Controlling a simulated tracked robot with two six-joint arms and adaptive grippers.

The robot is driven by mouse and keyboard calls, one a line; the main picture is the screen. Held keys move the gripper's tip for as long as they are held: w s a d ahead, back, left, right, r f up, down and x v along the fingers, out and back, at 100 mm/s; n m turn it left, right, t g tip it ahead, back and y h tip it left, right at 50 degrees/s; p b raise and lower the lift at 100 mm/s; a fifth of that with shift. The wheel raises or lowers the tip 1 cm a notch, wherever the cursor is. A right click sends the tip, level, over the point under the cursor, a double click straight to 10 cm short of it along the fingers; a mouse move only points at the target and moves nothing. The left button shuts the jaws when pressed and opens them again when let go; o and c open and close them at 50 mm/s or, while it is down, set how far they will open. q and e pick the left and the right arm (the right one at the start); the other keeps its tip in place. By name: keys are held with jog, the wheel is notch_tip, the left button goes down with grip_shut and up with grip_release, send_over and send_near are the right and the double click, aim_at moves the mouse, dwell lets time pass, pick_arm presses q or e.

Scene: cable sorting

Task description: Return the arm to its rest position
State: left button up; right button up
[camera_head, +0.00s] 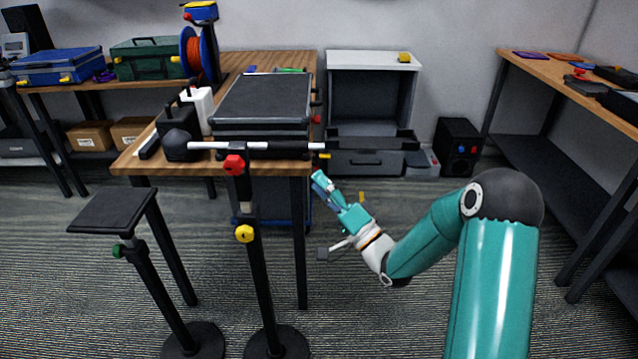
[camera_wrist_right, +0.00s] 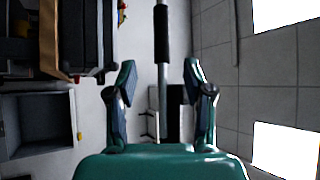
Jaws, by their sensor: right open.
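My right arm, teal, comes in from the lower right of the head view and reaches toward the centre. Its right gripper (camera_head: 325,188) is in front of the bench, just right of the bench's front leg. The right wrist view shows its two fingers spread wide, so the right gripper (camera_wrist_right: 159,78) is open, with nothing held between the fingertips. A pale rod with a black sleeve (camera_wrist_right: 162,35) shows between and beyond the fingers there; I cannot tell how far off it is. My left arm and left gripper are not in the head view.
A stand with a red knob (camera_head: 235,165) carries a long horizontal bar (camera_head: 280,146) before the wooden bench (camera_head: 135,160). A black-topped stand (camera_head: 112,208) is at left. A grey cabinet (camera_head: 372,64) is behind; a workbench (camera_head: 560,72) is at right. Floor between is open.

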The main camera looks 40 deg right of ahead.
jog(key=shift+a, duration=0.1)
jog(key=w+a+f+g+y, duration=0.2)
jog(key=a+f+g, duration=0.1)
jog(key=a+f, duration=0.5)
jog(key=w+a+f+g+y, duration=0.1)
jog(key=w+a+f+g, duration=0.1)
jog(key=a+f, duration=0.65)
jog(key=s+a+f+n+g, duration=0.25)
jog(key=a+f+g, duration=0.25)
jog(key=a+f, duration=0.25)
jog(key=s+a+f+n+g+h, duration=0.15)
jog(key=s+f+n+g, duration=0.25)
jog(key=s+f+g, duration=0.55)
jog(key=s+a+f+n+g+y, duration=0.1)
jog(key=s+a+f+n+g, duration=0.2)
jog(key=s+f, duration=0.75)
jog(key=s+d+r+p, duration=0.1)
jog(key=s+r+p, duration=0.2)
jog(key=r+p, duration=1.1)
notch_tip(320, 180, up, 4)
jog(key=shift+r+n, duration=0.1)
jog(key=shift+n, duration=0.35)
